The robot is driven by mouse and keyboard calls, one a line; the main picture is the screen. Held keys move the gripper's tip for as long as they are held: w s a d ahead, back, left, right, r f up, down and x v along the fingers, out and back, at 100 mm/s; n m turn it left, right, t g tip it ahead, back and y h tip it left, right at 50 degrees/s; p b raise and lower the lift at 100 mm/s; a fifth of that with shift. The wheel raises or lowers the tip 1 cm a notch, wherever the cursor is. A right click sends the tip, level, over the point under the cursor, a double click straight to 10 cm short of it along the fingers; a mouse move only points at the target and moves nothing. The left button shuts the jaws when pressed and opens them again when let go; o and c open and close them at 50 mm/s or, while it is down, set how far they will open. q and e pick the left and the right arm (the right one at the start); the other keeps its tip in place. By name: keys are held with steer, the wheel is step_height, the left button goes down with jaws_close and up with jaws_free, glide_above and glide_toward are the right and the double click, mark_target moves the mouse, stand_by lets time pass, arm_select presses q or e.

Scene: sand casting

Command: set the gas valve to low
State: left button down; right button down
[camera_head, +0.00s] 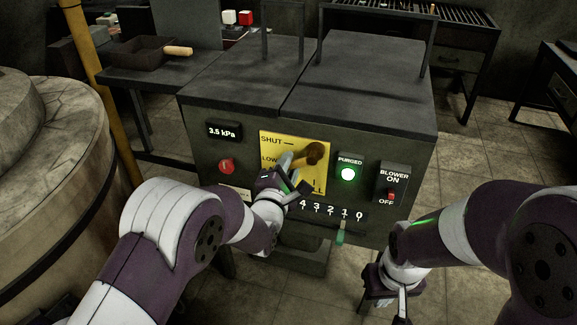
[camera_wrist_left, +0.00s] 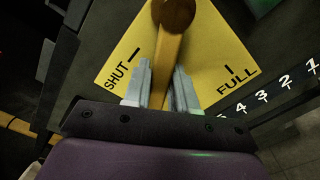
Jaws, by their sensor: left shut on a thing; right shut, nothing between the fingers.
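The gas valve is a brass-brown lever (camera_head: 314,153) on a yellow plate (camera_head: 276,144) on the dark cabinet's front. The plate reads SHUT at upper left and LOW at mid left; its lower part is partly hidden by my left gripper (camera_head: 289,167). In the left wrist view the lever (camera_wrist_left: 172,45) runs down between the grey fingers (camera_wrist_left: 162,88), between the SHUT and FULL marks; LOW is hidden there. My left gripper is shut on the lever. My right gripper (camera_head: 386,297) is low at the right, shut and empty, away from the cabinet.
A large round vessel (camera_head: 45,180) stands at left.

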arm_select(q)
steer(key=c, duration=1)
jaws_free()
steer(key=p+v, duration=0.2)
steer(key=v, duration=1)
steer(key=shift+s+p, duration=0.3)
steer(key=shift+s, duration=0.1)
steer(key=shift+a, duration=0.15)
